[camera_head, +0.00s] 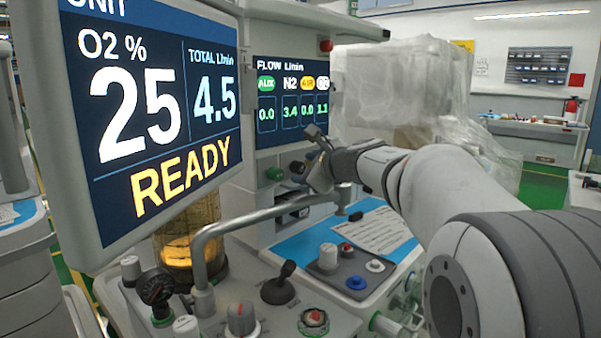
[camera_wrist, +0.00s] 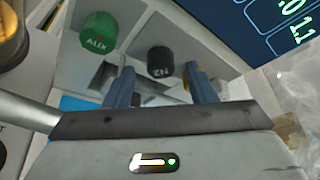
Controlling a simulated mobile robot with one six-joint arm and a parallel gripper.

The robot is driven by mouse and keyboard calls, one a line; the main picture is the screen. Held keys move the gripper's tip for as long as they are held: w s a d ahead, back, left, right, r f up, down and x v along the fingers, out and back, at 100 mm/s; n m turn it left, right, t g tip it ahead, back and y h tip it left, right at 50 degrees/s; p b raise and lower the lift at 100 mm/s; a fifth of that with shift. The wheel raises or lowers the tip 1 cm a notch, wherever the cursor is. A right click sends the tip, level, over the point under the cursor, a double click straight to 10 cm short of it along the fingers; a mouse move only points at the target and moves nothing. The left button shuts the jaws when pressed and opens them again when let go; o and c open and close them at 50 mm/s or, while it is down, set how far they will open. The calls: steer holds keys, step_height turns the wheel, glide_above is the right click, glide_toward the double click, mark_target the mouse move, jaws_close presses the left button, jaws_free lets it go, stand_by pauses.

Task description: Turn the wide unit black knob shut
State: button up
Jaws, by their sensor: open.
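The black knob marked N2 (camera_wrist: 160,62) sits on the panel below the flow display. In the wrist view it appears ahead of the gap between my fingertips, with clear space on both sides. My gripper (camera_wrist: 161,80) is open and empty, its two blue-grey fingers pointing at the panel. In the head view my gripper (camera_head: 316,150) is in front of the knob row, just right of the black knob (camera_head: 297,167). I cannot tell exactly how far the fingertips are from the knob. The flow display (camera_head: 292,100) reads 3.4 under N2.
A green knob (camera_wrist: 99,34) is left of the black one. A grey handrail (camera_head: 262,212) curves below the panel, near my gripper. A large READY screen (camera_head: 150,110) stands at left. A joystick (camera_head: 282,282) and several knobs fill the front deck. Plastic-wrapped equipment (camera_head: 400,90) stands behind.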

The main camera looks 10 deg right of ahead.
mark_target(301, 168)
steer(key=shift+x, duration=1.55)
steer(key=shift+d, duration=0.1)
steer(key=shift+c, duration=0.3)
steer(key=c, duration=0.9)
